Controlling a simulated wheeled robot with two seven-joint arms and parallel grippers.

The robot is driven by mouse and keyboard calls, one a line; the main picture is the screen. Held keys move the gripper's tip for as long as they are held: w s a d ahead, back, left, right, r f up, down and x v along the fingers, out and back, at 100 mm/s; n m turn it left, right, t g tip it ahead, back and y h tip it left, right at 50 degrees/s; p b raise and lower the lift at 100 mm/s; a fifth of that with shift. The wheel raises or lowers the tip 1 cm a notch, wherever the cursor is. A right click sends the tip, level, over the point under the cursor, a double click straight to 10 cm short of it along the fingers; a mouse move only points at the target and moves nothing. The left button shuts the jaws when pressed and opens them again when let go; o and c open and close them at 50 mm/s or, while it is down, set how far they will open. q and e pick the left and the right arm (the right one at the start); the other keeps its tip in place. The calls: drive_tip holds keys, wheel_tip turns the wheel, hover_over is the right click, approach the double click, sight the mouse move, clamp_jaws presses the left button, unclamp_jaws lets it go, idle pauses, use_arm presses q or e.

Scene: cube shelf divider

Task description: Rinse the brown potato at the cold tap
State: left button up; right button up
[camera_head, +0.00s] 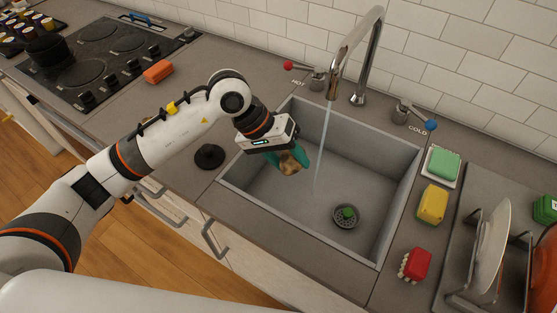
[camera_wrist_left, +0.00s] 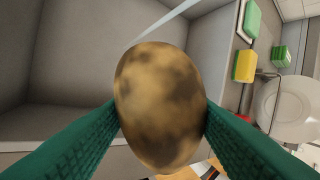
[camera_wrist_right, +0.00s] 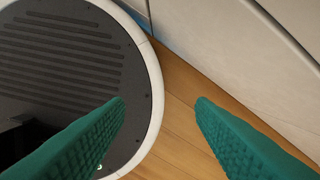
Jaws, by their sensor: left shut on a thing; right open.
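The brown potato (camera_wrist_left: 160,105) has dark patches and sits between the green fingers of my left gripper (camera_head: 291,157), which is shut on it. In the head view the potato (camera_head: 290,164) is over the left part of the sink (camera_head: 240,190), left of the water stream (camera_head: 323,145) and apart from it. Water runs from the tap (camera_head: 355,50). The cold lever (camera_head: 414,113) has a blue knob; the hot lever (camera_head: 300,69) has a red one. My right gripper (camera_wrist_right: 160,105) is open and empty above the floor.
A drain with a green piece (camera_head: 346,214) is in the sink floor. A black stopper (camera_head: 209,157) lies left of the sink. Green (camera_head: 442,163), yellow (camera_head: 432,204) and red (camera_head: 416,264) items line its right side, beside a dish rack with a plate (camera_head: 492,245).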

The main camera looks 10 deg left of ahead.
use_arm(q)
drive_tip(key=shift+w+d+f, duration=0.1)
drive_tip(key=shift+w+d, duration=0.45)
drive_tip(key=shift+w, duration=0.25)
drive_tip(key=w+d+f+b, duration=0.1)
drive_tip(key=w+d+b, duration=0.2)
drive_tip(key=w, duration=0.3)
drive_tip(key=shift+d+f+b, duration=0.3)
drive_tip(key=shift+d+b, duration=0.1)
drive_tip(key=shift+b, duration=0.2)
drive_tip(key=shift+s+d+b, duration=0.25)
drive_tip(key=shift+d+b, duration=0.25)
drive_tip(key=shift+b, duration=0.1)
